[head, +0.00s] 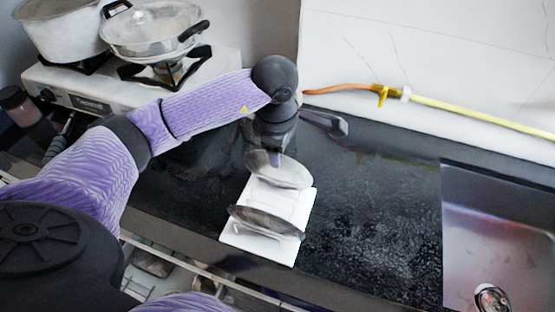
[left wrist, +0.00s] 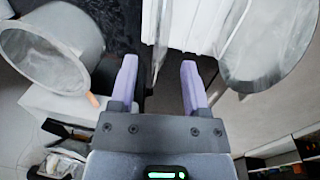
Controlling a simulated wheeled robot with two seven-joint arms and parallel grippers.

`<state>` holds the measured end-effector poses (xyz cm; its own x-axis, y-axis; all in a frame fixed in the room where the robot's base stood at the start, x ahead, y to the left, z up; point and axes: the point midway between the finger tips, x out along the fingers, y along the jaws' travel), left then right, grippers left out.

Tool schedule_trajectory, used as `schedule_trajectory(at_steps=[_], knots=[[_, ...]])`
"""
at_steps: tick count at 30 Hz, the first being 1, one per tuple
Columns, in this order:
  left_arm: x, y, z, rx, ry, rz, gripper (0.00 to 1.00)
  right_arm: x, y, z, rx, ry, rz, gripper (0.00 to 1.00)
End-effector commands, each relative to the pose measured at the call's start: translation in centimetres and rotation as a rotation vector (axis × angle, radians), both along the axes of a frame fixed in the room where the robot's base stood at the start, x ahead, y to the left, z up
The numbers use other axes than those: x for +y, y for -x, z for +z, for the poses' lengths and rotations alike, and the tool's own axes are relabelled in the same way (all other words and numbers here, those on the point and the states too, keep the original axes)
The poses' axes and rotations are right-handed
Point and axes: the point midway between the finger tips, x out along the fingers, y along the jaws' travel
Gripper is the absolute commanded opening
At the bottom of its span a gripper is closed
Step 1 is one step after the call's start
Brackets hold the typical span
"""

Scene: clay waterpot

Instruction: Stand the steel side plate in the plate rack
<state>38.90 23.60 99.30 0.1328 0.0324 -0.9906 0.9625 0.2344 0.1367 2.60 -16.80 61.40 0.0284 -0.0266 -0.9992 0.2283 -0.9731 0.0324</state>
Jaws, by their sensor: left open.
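A white plate rack (head: 301,205) lies on the dark counter, and its ribs (left wrist: 190,27) show in the left wrist view. Two grey steel-looking plates are at it, a far one (head: 285,172) at its back end and a near one (head: 268,222) over its middle. Both look tilted on edge; I cannot tell which is the side plate or how each is seated. My left gripper (left wrist: 160,82) is open, with nothing clearly held between its fingers. In the head view it is just behind the far plate, largely hidden by the wrist. A grey plate (left wrist: 265,45) shows right of the fingers.
A white stove (head: 95,95) with a pot (head: 60,30) and a lidded pan (head: 150,35) stands at the back left. A sink (head: 498,225) is at the right. A yellow and orange hose (head: 460,108) runs along the wall. The counter right of the rack is clear.

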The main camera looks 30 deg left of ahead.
Motion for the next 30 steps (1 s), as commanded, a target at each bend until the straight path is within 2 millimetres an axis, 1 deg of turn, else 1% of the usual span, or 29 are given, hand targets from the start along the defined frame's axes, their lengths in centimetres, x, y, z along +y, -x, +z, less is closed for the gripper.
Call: schedule_trajectory(at_steps=[1,3,6,8,11,16,17,18,20,21,23,24,25,30], knots=[[0.0,-0.2,-1.4,0.005,0.001,-0.001,0.6,0.0,0.2,-0.5,0.005,0.0,0.0,0.54],[0.5,-0.9,-3.2,0.007,0.004,0.0,0.6,-0.1,0.5,-1.0,0.009,0.002,0.0,0.54],[1.4,-1.9,-5.6,0.014,0.011,0.0,0.6,-0.5,0.9,-1.5,0.018,0.007,0.001,0.54],[1.7,-2.4,-6.6,0.016,0.016,-0.003,0.6,-0.6,1.1,-1.6,0.022,0.008,0.002,0.54],[1.8,-2.8,-7.3,0.016,0.017,-0.005,0.6,-0.5,1.2,-1.7,0.023,0.008,0.003,0.54],[1.7,-2.8,-7.1,0.015,0.017,-0.004,0.6,-0.2,0.7,-1.6,0.013,0.001,0.003,0.54],[1.7,-2.8,-7.1,0.014,0.015,-0.004,0.54,-0.2,0.5,-1.6,0.011,0.001,0.003,0.54],[1.6,-2.7,-7.1,0.013,0.015,-0.004,0.45,-0.2,0.4,-1.6,0.008,0.001,0.003,0.54],[1.6,-2.6,-7.0,0.013,0.015,-0.003,0.33,-0.2,0.4,-1.6,0.007,0.001,0.003,0.54],[1.7,-2.6,-7.0,0.013,0.016,-0.003,0.24,-0.2,0.4,-1.6,0.007,0.001,0.003,0.54],[1.7,-2.6,-7.1,0.013,0.016,-0.003,0.12,-0.2,0.4,-1.6,0.008,0.002,0.003,0.54],[1.8,-2.7,-7.1,0.013,0.017,-0.003,0.03,-0.3,0.4,-1.6,0.008,0.003,0.003,0.54],[1.8,-2.7,-7.1,0.014,0.018,-0.003,0.0,-0.3,0.4,-1.6,0.008,0.003,0.003,0.54],[1.8,-2.7,-7.2,0.015,0.017,-0.003,0.0,-0.3,0.4,-1.6,0.009,0.003,0.003,0.54]])
